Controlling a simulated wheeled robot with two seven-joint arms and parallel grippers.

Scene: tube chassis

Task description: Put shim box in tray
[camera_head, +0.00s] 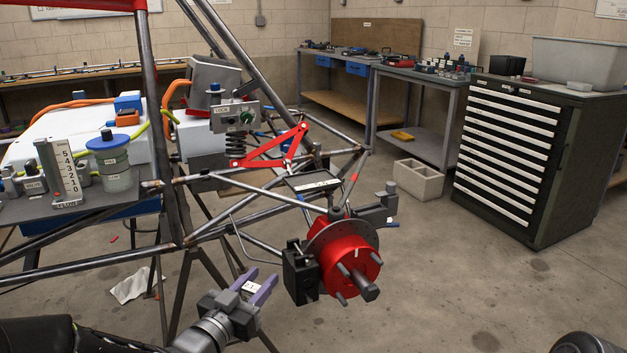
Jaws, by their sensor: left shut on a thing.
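My left gripper (257,284) comes in from the lower left, with purple fingers. It is shut on a small white box (250,287), which seems to be the shim box; the fingers hide part of it. It is held in front of the tube chassis, left of the black brake caliper. A small dark tray (313,181) with a pale strip sits on the chassis tubes above the red hub; it looks like the tray, up and right of my left gripper, apart from it. My right gripper is not in view.
The brake disc and red hub (350,262) with studs stick out right of my left gripper. Chassis tubes (225,230) and a red wishbone (275,152) surround the tray. A white cloth (133,285) lies on the floor. The floor to the right is mostly clear.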

